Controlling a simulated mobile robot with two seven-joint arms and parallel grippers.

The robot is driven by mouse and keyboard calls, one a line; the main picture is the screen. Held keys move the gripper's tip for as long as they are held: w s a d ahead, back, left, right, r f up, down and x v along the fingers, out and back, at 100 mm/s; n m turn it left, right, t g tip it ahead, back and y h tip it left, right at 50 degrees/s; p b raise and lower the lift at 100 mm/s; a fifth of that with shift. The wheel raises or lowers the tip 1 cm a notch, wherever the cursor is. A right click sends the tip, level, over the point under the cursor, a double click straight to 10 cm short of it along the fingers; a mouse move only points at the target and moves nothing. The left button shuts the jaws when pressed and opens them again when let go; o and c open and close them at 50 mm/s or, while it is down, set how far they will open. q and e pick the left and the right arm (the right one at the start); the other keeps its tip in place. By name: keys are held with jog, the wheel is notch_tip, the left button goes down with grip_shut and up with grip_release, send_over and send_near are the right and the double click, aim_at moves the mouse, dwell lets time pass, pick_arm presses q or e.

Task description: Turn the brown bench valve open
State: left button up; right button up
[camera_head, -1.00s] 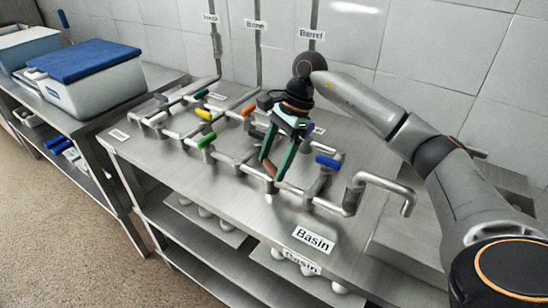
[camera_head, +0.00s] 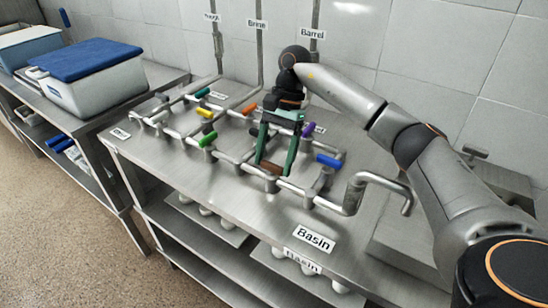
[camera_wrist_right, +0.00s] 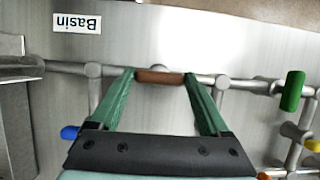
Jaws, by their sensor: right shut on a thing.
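The brown valve handle (camera_head: 270,168) sits on the front pipe of the steel bench. In the right wrist view the brown handle (camera_wrist_right: 160,77) lies lengthwise between the two green fingertips, in line with the pipe. My right gripper (camera_head: 274,170) reaches down from above, its fingers at the two ends of the handle. In the right wrist view my right gripper (camera_wrist_right: 162,76) is shut on the handle, one finger at each end. My left gripper is not in view.
Nearby are a blue handle (camera_head: 328,160), a green handle (camera_head: 207,140), an orange handle (camera_head: 250,108) and a purple handle (camera_head: 308,130). A bent spout (camera_head: 385,182) stands at the right. A "Basin" label (camera_head: 314,239) marks the front. Blue-lidded cooler (camera_head: 95,85) stands left.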

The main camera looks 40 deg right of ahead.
jog(key=o, duration=1.2)
jog(key=shift+r, duration=0.15)
jog(key=shift+w+d+r, duration=0.1)
jog(key=shift+d+r, duration=0.05)
jog(key=shift+r, duration=0.15)
jog(key=p+v, duration=0.2)
jog(key=v, duration=0.9)
jog(key=shift+d+r+p, duration=0.1)
jog(key=shift+r+p, duration=0.25)
jog(key=shift+f, duration=0.1)
